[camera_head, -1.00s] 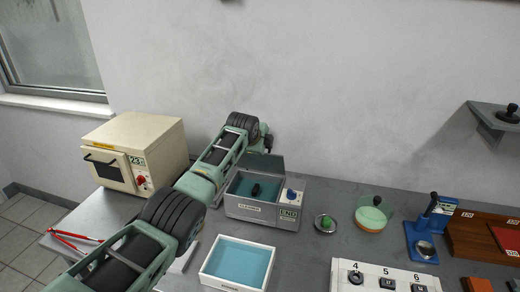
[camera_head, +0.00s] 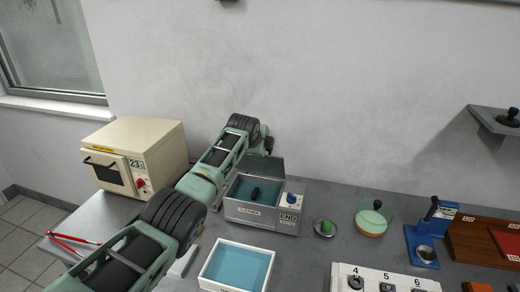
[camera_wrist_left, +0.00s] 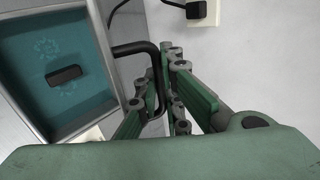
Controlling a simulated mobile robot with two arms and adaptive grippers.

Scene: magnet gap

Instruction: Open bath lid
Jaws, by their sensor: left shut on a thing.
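The bath is a grey box labelled CLEANER (camera_head: 249,211) on the bench in the head view. Its grey lid (camera_head: 268,167) stands raised at the back, showing blue-green liquid and a dark oblong thing (camera_head: 254,192) inside. In the left wrist view the bath's inside (camera_wrist_left: 50,40) shows at the left, with the dark oblong (camera_wrist_left: 63,75). My left gripper (camera_wrist_left: 159,88) is shut on a bent black handle (camera_wrist_left: 130,48) beside the bath. In the head view its fingers are largely hidden behind the wrist, near the lid's top. My right gripper is not in view.
A white tray of blue liquid (camera_head: 209,282) stands in front of the bath. A cream oven (camera_head: 150,140) is left, with red-handled tool (camera_head: 68,250) before it. A green piece (camera_head: 326,228), a round green dish (camera_head: 370,220) and blue press (camera_head: 425,235) stand right. The wall is close behind.

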